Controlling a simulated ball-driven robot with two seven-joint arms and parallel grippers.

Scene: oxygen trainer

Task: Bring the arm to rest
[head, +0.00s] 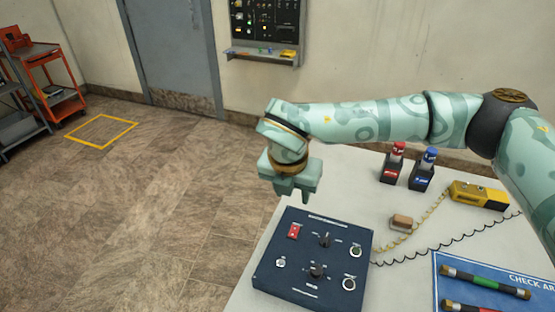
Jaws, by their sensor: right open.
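My right arm comes in from the right and stretches left across the back of the white table. My right gripper (292,190) is at its end, pointing down above the back left edge of a dark blue control panel (290,262). It is open and I see nothing held in it. The panel carries a red switch, two black knobs and several round buttons. The gripper appears apart from the panel. My left gripper is not in view.
On the white table (395,285) stand a red bottle (397,152) and a blue bottle (429,158) in dark holders. A yellow device (480,195), a brown block (402,222), coiled cords and a blue mat (478,262) with tubes lie right.

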